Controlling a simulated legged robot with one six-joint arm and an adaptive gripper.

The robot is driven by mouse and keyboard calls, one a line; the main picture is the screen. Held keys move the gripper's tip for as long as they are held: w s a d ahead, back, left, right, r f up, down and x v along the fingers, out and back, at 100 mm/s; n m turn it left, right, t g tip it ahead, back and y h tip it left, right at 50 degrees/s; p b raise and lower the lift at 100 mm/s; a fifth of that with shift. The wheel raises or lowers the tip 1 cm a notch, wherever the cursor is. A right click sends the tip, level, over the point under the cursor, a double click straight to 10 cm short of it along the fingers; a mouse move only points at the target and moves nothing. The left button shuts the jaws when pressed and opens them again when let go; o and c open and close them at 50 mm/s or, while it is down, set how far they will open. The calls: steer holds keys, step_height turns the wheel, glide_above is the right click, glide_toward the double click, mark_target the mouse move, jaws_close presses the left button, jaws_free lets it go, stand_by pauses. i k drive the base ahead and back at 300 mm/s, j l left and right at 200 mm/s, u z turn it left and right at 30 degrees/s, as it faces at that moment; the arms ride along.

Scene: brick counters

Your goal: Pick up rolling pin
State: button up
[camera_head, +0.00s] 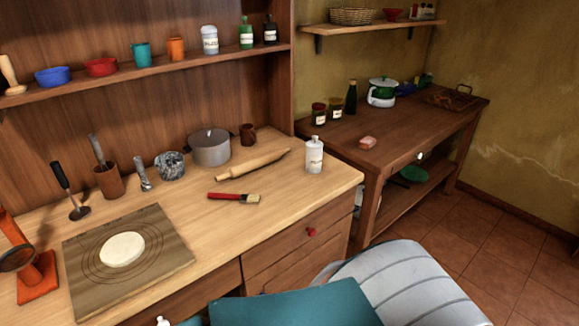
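The rolling pin (254,164) is light wood and lies on the light wooden counter (190,228), slanting up to the right. It lies in front of the grey lidded pot (210,148) and to the left of a white bottle (314,155). Nothing covers it. My gripper is not in view, so its state and its distance from the rolling pin do not show.
A brush with a red handle (233,197) lies just in front of the rolling pin. A board (80,257) with flat dough (122,249) is at the left. A shelf (150,72) with bowls and bottles runs above the counter. A darker table (385,157) stands at the right.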

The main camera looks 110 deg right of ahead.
mark_target(233, 172)
steer(key=z, duration=3.55)
steer(key=i+l+u, duration=0.15)
steer(key=u, duration=0.25)
steer(key=l+u, duration=0.3)
steer(key=u, duration=0.15)
steer(key=i+l+u, duration=0.1)
steer(key=l, duration=0.45)
steer(key=i+l+u, duration=0.1)
steer(key=l, duration=0.45)
steer(key=i+l+u, duration=0.1)
steer(key=l, duration=0.45)
steer(key=i+l, duration=0.1)
steer(key=l, duration=0.45)
steer(key=i+u, duration=0.05)
